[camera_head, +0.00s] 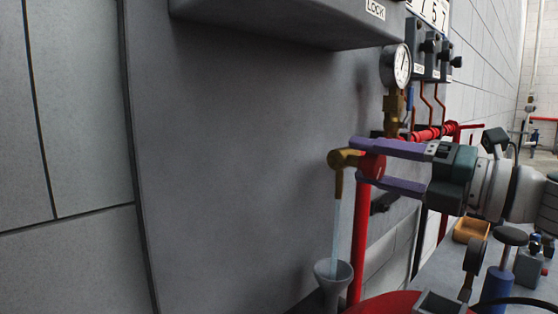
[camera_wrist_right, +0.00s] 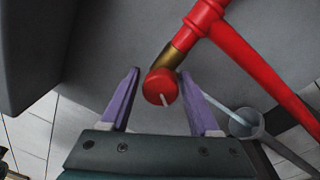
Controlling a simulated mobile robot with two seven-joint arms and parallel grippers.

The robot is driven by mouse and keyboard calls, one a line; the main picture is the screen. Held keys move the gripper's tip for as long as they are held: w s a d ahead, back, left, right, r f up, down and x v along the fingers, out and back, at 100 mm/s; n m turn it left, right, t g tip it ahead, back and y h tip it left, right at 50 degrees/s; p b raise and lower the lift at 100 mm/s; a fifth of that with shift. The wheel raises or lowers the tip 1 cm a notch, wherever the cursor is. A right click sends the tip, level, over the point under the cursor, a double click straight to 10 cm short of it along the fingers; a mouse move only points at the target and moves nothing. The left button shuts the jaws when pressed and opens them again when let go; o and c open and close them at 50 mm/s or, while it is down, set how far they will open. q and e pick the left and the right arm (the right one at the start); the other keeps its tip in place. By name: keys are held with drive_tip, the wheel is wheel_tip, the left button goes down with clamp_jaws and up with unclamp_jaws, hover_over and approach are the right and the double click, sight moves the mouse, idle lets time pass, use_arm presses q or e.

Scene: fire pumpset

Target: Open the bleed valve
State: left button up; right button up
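The bleed valve is a brass fitting (camera_head: 345,159) with a downturned spout on a red vertical pipe (camera_head: 359,245). A thin pale stream of water (camera_head: 336,235) runs from the spout into a grey funnel (camera_head: 333,272). Its round red knob (camera_wrist_right: 160,87) has a white line mark and faces the right wrist camera. My right gripper (camera_head: 358,160) is open, with its purple fingers on either side of the knob. In the right wrist view the gripper (camera_wrist_right: 160,73) shows a clear gap left of the knob; the right finger is close to it. My left gripper is not in view.
A pressure gauge (camera_head: 396,66) on a brass stem stands just above the right gripper. A grey cabinet (camera_head: 275,22) overhangs at the top. Black switches (camera_head: 430,47), red pipes and an orange tray (camera_head: 470,230) lie to the right. The grey panel left of the valve is clear.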

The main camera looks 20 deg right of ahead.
drive_tip(key=shift+o, duration=1)
drive_tip(key=shift+d+f, duration=0.1)
drive_tip(key=shift+s+d, duration=0.1)
drive_tip(key=shift+s, duration=0.2)
drive_tip(key=v, duration=0.9)
drive_tip(key=shift+b, duration=0.35)
drive_tip(key=shift+s, duration=0.2)
